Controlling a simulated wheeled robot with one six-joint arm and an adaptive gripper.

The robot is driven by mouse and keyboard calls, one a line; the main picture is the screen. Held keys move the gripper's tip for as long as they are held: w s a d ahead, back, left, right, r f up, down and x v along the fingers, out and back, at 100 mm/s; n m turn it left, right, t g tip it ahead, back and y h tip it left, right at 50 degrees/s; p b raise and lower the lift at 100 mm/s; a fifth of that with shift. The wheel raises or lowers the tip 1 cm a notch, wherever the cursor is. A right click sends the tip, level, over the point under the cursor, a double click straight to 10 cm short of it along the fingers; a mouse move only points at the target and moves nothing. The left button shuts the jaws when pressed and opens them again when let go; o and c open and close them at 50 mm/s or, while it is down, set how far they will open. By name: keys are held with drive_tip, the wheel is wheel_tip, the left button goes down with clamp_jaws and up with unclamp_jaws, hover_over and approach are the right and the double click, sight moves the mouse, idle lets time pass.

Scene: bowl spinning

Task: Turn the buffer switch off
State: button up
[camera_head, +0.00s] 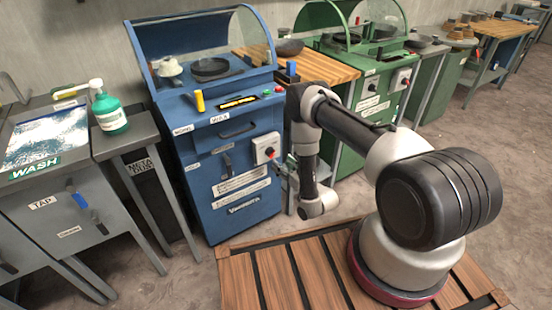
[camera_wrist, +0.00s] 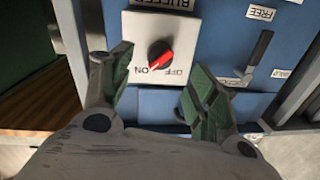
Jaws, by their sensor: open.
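The plate also shows on the blue machine's front (camera_head: 258,147) in the head view. My gripper (camera_wrist: 157,64) is open in the wrist view, with one green-padded finger on each side of the knob and nothing held. The fingers appear apart from the knob. In the head view my fingers are mostly hidden behind my wrist.
A black lever (camera_wrist: 254,56) with a FREE label is right of the switch in the wrist view. A green machine (camera_head: 345,125) stands right of the blue one. A wash station (camera_head: 45,190) and a green bottle (camera_head: 110,116) on a side stand are at left.

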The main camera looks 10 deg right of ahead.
sight(271, 153)
drive_tip(key=x, duration=0.7)
drive_tip(key=shift+w, duration=0.15)
drive_tip(key=c, duration=1)
